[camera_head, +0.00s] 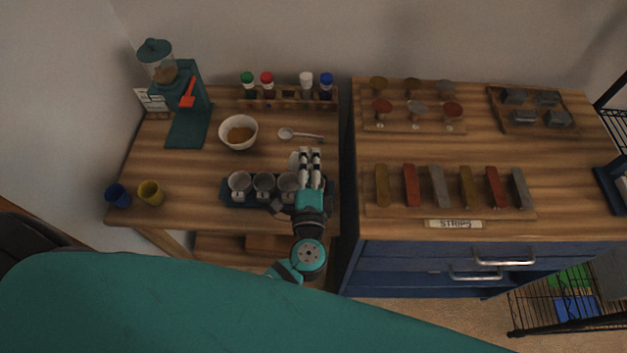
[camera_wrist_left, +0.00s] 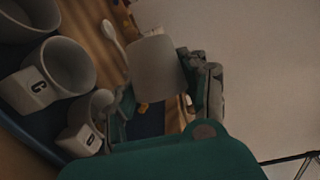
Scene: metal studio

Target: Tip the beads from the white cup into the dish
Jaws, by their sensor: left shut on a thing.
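My left gripper (camera_head: 310,156) reaches over the right end of the cup tray (camera_head: 228,203). It is shut on a white cup (camera_head: 294,161), which shows just left of its fingers. In the left wrist view the held white cup (camera_wrist_left: 158,70) appears pale and plain, between the fingers; its inside is hidden, so I cannot see any beads. The dish, a white bowl (camera_head: 238,120), stands behind the tray and to the left of the gripper, with something brown inside. The held cup is apart from the bowl. My right gripper is not in view.
Several pale labelled cups (camera_head: 239,182) stand in the tray beside the gripper. A spoon (camera_head: 300,135) lies right of the bowl. A bottle rack (camera_head: 285,97) and a teal grinder (camera_head: 190,90) stand behind. Blue (camera_head: 118,195) and yellow (camera_head: 151,193) cups stand at front left.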

